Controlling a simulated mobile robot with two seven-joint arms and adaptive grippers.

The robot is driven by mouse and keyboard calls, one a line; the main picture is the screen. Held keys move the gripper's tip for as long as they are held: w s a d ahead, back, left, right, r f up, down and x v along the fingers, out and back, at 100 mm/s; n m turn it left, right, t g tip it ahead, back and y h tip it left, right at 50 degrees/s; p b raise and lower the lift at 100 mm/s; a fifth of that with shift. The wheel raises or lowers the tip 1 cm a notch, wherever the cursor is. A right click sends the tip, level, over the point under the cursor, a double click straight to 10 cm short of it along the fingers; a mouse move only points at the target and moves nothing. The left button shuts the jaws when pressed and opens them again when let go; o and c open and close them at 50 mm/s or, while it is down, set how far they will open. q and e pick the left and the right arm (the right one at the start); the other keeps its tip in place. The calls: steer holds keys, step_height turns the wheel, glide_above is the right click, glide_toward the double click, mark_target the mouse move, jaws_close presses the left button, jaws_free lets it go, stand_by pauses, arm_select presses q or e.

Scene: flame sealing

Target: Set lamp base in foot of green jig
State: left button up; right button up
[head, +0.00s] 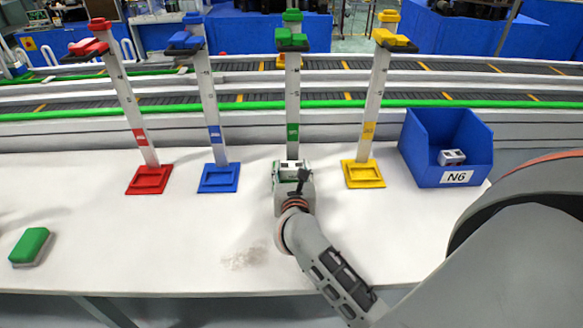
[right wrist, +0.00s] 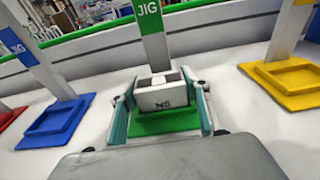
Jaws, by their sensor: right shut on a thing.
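The green jig (head: 292,90) stands in the middle of the table, its foot mostly hidden behind my right gripper in the head view. My right gripper (right wrist: 163,100) is shut on this lamp base, with one teal-padded finger on each side. The lamp base is upright at the bottom of the jig's post, over the foot. I cannot tell whether it rests in the foot or hangs just above. My left gripper is out of view.
Red (head: 149,180), blue (head: 219,178) and yellow (head: 362,174) jig feet stand beside the green one. A blue bin (head: 425,150) labelled N6 at right holds at least one more lamp base (head: 452,157). A green sponge (head: 32,243) lies front left. The front middle is clear except a grey smudge (head: 243,259).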

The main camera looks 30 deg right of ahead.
stand_by(0.4)
steer(key=o, duration=1.3)
steer(key=shift+s+a, duration=0.1)
steer(key=v, duration=1.1)
steer(key=shift+s+a, duration=0.2)
steer(key=shift+s, duration=0.15)
